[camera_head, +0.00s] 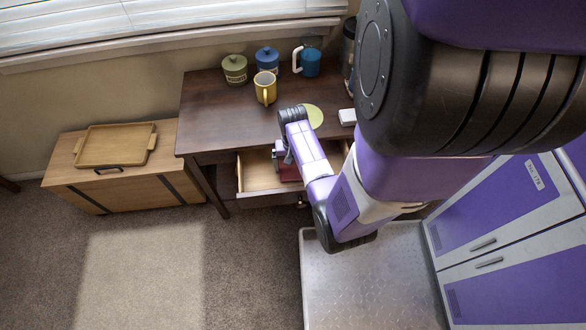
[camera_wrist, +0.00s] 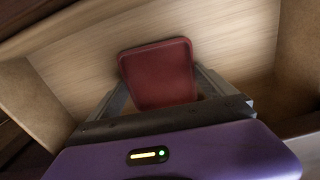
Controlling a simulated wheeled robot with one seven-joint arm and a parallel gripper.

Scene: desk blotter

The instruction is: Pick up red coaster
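The red coaster (camera_wrist: 158,75) is a rounded square in the wrist view, inside the open wooden drawer. In the head view a small part of the red coaster (camera_head: 290,174) shows in the drawer beside my arm. My gripper (camera_wrist: 160,76) reaches into the drawer with its two dark fingers apart, one on each side of the coaster. The fingertips look close to its left and right edges; I cannot tell whether they touch. The gripper's fingers are mostly hidden by my arm in the head view.
The drawer (camera_head: 256,171) is pulled out under the dark desk (camera_head: 215,115). On the desk are a yellow mug (camera_head: 266,89), a green jar (camera_head: 235,70), a blue jar (camera_head: 267,59), a blue mug (camera_head: 310,62) and a yellow-green disc (camera_head: 313,116). A wooden cabinet with a tray (camera_head: 115,146) stands left.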

